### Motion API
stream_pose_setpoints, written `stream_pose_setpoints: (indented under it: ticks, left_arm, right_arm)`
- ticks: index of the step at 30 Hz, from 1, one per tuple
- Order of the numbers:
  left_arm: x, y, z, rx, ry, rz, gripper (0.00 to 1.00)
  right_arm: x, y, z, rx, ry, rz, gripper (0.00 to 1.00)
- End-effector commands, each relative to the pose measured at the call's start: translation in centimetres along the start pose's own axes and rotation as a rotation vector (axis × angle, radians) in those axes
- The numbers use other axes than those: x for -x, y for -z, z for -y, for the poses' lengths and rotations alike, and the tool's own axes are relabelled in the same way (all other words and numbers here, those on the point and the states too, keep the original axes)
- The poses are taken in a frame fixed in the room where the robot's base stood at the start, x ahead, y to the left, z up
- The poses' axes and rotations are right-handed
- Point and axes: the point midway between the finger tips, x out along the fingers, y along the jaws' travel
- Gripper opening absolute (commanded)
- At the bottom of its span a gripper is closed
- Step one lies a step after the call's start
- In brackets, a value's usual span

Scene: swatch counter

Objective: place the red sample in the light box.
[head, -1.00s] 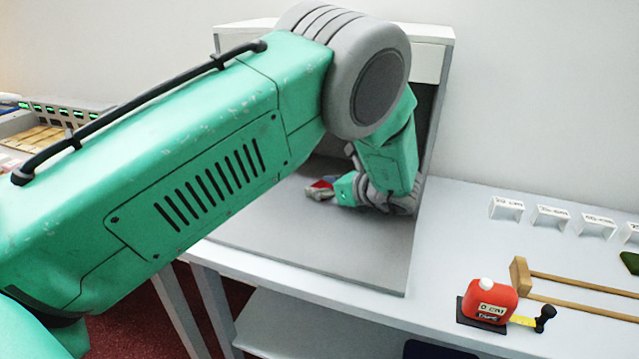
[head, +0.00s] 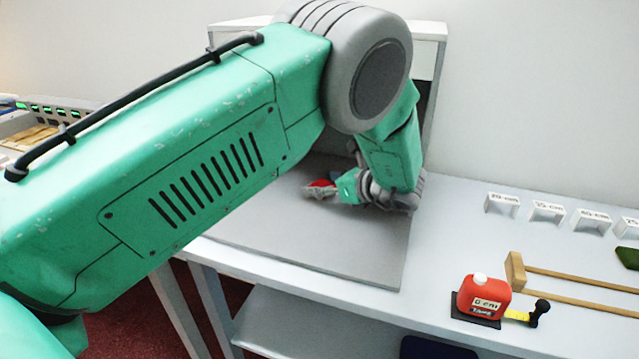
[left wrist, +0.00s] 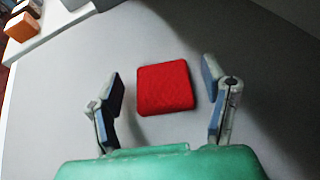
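The red sample (left wrist: 165,88) is a flat square with rounded corners. In the left wrist view it lies on a grey surface between my left gripper's two fingers, with a gap on each side. My left gripper (left wrist: 161,83) is open and touches neither edge of it. In the head view my left gripper (head: 320,190) is low over the grey floor of the light box (head: 345,260), with a bit of red showing at its fingers. My arm hides much of the box's inside. My right gripper is not in view.
A red tape measure (head: 485,296) lies at the counter's front right, near a wooden frame (head: 516,270). White label blocks (head: 502,205) stand along the back right. A rack with green lights (head: 50,108) is at far left. An orange block (left wrist: 21,27) shows in the wrist view.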

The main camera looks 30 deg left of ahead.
Motion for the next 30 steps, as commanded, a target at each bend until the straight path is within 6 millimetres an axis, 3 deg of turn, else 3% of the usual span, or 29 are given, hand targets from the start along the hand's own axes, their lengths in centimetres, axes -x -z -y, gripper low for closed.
stream_pose_setpoints:
  ticks: [6, 13, 18, 30]
  left_arm:
    - [5.1, -0.1, 0.1, 0.000, 0.004, 0.000, 0.67]
    - [9.1, -0.1, 0.1, 0.002, 0.002, 0.001, 0.67]
    - [10.3, 0.0, 0.0, 0.001, 0.001, 0.000, 0.67]
    - [10.4, -0.1, 0.0, 0.001, 0.000, 0.000, 0.67]
  right_arm:
    - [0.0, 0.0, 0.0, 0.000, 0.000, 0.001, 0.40]
    - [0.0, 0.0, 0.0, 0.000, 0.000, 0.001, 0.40]
    - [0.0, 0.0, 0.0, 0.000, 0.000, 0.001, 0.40]
    - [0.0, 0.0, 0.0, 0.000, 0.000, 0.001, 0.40]
